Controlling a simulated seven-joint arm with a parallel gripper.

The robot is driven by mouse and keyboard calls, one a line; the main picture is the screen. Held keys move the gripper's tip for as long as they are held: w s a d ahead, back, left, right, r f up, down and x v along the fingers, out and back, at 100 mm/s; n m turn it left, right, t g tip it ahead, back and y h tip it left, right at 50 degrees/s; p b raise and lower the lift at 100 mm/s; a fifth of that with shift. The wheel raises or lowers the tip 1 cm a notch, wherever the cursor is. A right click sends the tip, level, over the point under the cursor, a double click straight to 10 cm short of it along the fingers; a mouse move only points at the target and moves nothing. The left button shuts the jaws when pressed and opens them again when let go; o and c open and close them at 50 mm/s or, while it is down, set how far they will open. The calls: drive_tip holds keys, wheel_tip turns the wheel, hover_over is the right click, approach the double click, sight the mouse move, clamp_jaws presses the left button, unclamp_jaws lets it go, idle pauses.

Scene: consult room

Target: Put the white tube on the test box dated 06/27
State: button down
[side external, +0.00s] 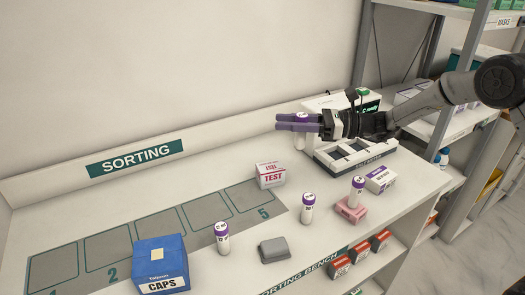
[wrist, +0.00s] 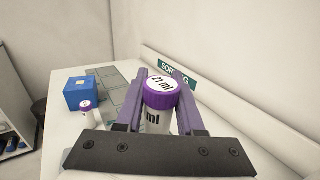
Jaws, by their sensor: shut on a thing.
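My gripper (side external: 298,122) is shut on a white tube (side external: 300,142) with a purple cap, near the back of the bench. A white box with red "TEST" lettering (side external: 270,176) stands left of and nearer than the gripper. No date is readable on any box.
Two more purple-capped tubes (side external: 222,240) (side external: 308,209) stand upright on the bench. A blue "CAPS" box (side external: 160,265) and a grey block (side external: 274,251) are at the front. Numbered grey squares (side external: 160,230) mark the left.

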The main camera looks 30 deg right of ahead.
drive_tip(key=shift+w+a+f, duration=0.4)
drive_tip(key=shift+w+f, duration=1.2)
drive_tip(key=shift+f, duration=0.25)
drive_tip(key=shift+w+a+f, duration=0.35)
drive_tip(key=shift+w+f, duration=1.3)
drive_tip(key=shift+f, duration=0.25)
drive_tip(key=shift+w+a+f, duration=0.4)
drive_tip(key=shift+w+f, duration=1.2)
drive_tip(key=shift+f, duration=0.25)
drive_tip(key=shift+f, duration=0.2)
drive_tip(key=c, duration=0.5)
unclamp_jaws()
drive_tip(key=shift+r, duration=0.15)
